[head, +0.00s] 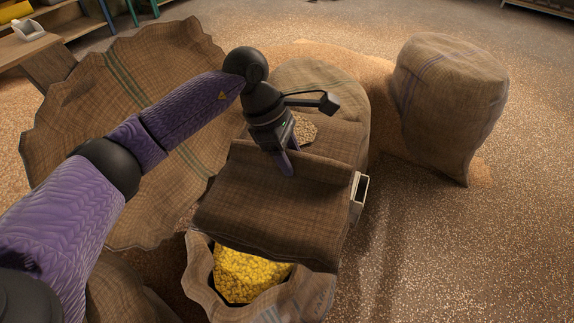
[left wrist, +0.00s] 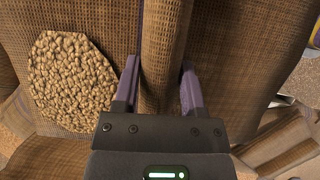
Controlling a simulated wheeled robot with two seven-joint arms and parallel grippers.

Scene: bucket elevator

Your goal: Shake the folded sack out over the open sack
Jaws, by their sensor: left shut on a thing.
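The folded sack (head: 270,205) is dark brown burlap with a raised fold along its upper edge, draped at a slant in the middle of the head view. My left gripper (head: 287,168) is shut on that fold. In the left wrist view its purple fingers (left wrist: 160,88) stand on either side of the rolled fold (left wrist: 166,50). Just below the folded sack's lower edge is an open sack (head: 203,275) with a rolled-down rim, holding yellow kernels (head: 250,274). The folded sack covers the far part of its mouth. My right gripper is not in view.
A full, closed sack (head: 450,95) stands at the right. A wide burlap sheet with a green stripe (head: 110,130) spreads at the left. Pale brown grain (head: 306,130) shows behind my gripper. A white-edged metal thing (head: 360,192) sticks out at right.

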